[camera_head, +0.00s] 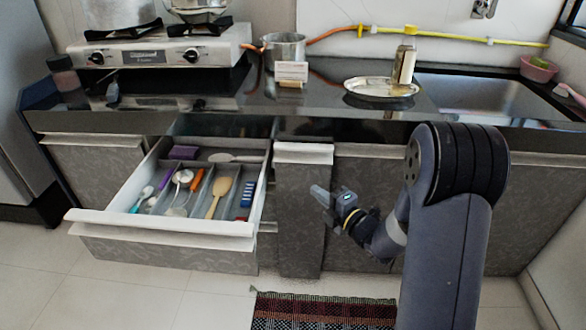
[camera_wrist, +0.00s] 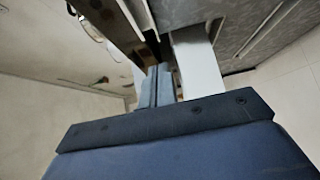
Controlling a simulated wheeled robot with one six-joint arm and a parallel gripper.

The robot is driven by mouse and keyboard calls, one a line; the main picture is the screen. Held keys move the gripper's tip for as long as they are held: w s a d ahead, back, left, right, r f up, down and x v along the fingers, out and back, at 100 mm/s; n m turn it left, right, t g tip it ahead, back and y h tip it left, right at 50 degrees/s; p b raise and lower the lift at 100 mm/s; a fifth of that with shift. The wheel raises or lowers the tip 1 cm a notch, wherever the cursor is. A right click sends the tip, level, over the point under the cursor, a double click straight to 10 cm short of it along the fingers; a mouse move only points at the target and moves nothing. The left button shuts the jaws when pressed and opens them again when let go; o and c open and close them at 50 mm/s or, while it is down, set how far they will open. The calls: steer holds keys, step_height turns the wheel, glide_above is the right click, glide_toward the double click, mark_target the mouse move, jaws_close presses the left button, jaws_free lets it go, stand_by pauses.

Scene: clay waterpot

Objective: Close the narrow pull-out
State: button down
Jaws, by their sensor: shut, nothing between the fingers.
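The narrow pull-out (camera_head: 300,215) is a tall, grey patterned front with a pale handle strip (camera_head: 303,153) along its top. It is under the counter, between the open drawer and the wide cabinet front. It seems to stand a little forward of the front to its right; how far is hard to tell. My gripper (camera_head: 320,195) is shut and empty, at the right part of the pull-out's front; contact cannot be told. In the wrist view my gripper's fingers (camera_wrist: 158,86) are together, beside a pale strip (camera_wrist: 198,65) that I cannot identify for certain.
A wide drawer (camera_head: 160,228) with utensils stands far open just left of the pull-out. A striped rug (camera_head: 325,312) lies on the floor in front. The counter above holds a stove (camera_head: 160,52), a pot (camera_head: 284,50), a silver tray (camera_head: 382,92) and a sink (camera_head: 490,95).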

steer(key=b, duration=0.1)
glide_toward(284, 162)
steer(key=w+a, duration=0.3)
steer(key=a, duration=0.1)
steer(key=shift+w+d+f+y, duration=0.15)
steer(key=shift+w+y, duration=0.25)
steer(key=shift+w, duration=0.35)
steer(key=shift+b, duration=0.35)
